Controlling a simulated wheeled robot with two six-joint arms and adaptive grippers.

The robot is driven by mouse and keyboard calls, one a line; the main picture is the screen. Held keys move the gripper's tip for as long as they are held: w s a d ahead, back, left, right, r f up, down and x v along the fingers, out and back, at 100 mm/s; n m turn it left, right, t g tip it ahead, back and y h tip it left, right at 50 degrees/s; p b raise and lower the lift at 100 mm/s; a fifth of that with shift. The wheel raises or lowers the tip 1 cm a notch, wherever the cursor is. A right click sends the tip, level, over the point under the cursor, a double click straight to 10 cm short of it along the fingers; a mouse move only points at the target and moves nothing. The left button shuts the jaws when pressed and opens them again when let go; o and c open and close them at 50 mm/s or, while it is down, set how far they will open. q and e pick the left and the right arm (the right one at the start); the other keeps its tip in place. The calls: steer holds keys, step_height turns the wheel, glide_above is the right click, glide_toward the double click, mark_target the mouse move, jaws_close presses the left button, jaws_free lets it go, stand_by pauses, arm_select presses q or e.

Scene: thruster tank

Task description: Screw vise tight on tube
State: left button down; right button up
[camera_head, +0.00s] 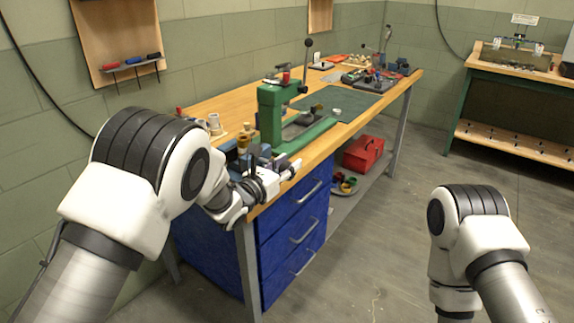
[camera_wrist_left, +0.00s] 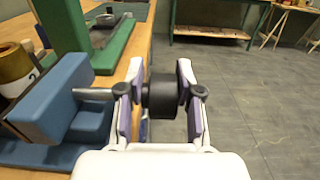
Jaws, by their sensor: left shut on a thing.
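The blue vise (camera_wrist_left: 62,92) sits at the near end of the workbench; in the head view it (camera_head: 262,158) is partly hidden by my left gripper. A brass-coloured tube (camera_wrist_left: 14,64) with a white numbered label stands upright at the vise jaw, at the left edge of the wrist view; I cannot tell whether both jaws touch it. A metal screw rod runs from the vise to a black knob (camera_wrist_left: 162,96). My left gripper (camera_wrist_left: 160,74) is shut on this knob, one finger on each side. My right arm shows at the lower right of the head view, its gripper out of view.
A green press (camera_head: 270,115) stands just behind the vise. A dark green mat (camera_head: 350,104) and tools lie farther along the bench. Blue drawers (camera_head: 290,225) are below the bench front. A red toolbox (camera_head: 363,153) sits on the lower shelf. The floor to the right is clear.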

arm_select(q)
steer(key=shift+d+f+g, duration=0.1)
steer(key=shift+d+g, duration=0.05)
steer(key=shift+g, duration=0.15)
steer(key=shift+g+y, duration=0.4)
steer(key=shift+y, duration=0.1)
steer(key=shift+d+g+y+p, duration=0.1)
steer(key=shift+g+y+p, duration=0.4)
steer(key=shift+g+p, duration=0.15)
steer(key=g+y+p, duration=0.1)
steer(key=p, duration=0.2)
steer(key=g+p, duration=0.1)
steer(key=p, duration=0.3)
steer(key=shift+w+d+g+y+p, duration=0.15)
steer(key=shift+w+g+y+p, duration=0.15)
steer(key=shift+g+y, duration=0.1)
steer(key=shift+f+g+p, duration=0.25)
steer(key=shift+f+p, duration=0.05)
steer(key=shift+p, duration=0.15)
steer(key=c, duration=0.9)
jaws_free()
steer(key=shift+s+d, duration=0.1)
steer(key=shift+d+r, duration=0.1)
steer(key=shift+d, duration=0.1)
